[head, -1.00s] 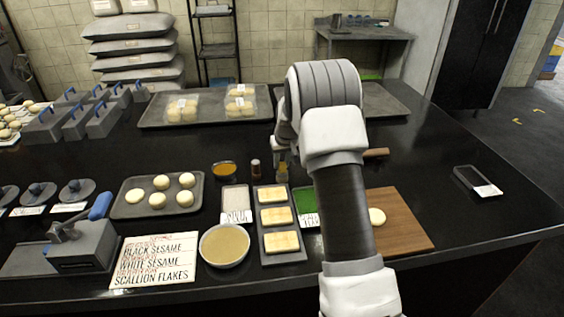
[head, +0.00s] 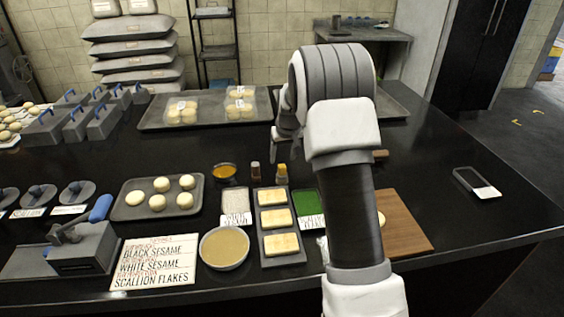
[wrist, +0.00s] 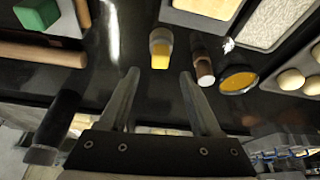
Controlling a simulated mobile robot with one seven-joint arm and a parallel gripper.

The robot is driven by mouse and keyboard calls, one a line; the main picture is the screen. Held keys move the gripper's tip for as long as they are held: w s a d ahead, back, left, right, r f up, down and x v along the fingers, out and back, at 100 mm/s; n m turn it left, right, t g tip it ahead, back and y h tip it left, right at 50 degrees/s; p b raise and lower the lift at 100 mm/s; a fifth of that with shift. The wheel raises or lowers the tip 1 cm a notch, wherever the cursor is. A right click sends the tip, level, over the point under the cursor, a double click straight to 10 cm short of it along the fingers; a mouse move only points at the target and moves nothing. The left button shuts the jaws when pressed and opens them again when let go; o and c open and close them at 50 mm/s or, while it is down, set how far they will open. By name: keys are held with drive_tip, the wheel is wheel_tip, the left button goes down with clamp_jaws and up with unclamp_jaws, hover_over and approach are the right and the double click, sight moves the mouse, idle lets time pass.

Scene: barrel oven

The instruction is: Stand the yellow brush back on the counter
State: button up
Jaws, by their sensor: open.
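The yellow brush (head: 281,174) stands on the dark counter, apparently upright, just right of a small brown shaker (head: 255,172). In the wrist view the brush (wrist: 160,48) shows a bright yellow end and a paler end, just beyond the fingertips and between their lines. My gripper (wrist: 157,76) is open, with empty space between its fingers. In the head view my gripper (head: 276,154) is partly hidden behind my arm, above and behind the brush, and seems apart from it.
Close by are an orange bowl (head: 225,171), a tray of pale slabs (head: 286,261) and a green-filled tray (head: 307,203). A wooden board (head: 405,230) lies at right, partly behind my arm. The counter's right side is mostly clear around a small dark tray (head: 470,180).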

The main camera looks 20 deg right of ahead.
drive_tip(key=s+a+r+p, duration=0.1)
drive_tip(key=s+a+r, duration=0.1)
drive_tip(key=s+r, duration=0.55)
drive_tip(key=s+a+r+p, duration=0.1)
drive_tip(key=s+a+r, duration=0.25)
drive_tip(key=r, duration=0.75)
drive_tip(key=s+a+r+p, duration=0.1)
drive_tip(key=s+a, duration=0.1)
drive_tip(key=s, duration=0.7)
drive_tip(key=s+a+r+t, duration=0.1)
drive_tip(key=s+a, duration=0.2)
drive_tip(key=s, duration=0.7)
drive_tip(key=s+a+r+n+p, duration=0.1)
drive_tip(key=s+a, duration=0.1)
drive_tip(key=s, duration=0.7)
drive_tip(key=shift+s+a+r+p, duration=0.15)
drive_tip(key=shift+s+a+p, duration=0.15)
drive_tip(key=shift+a+p, duration=0.05)
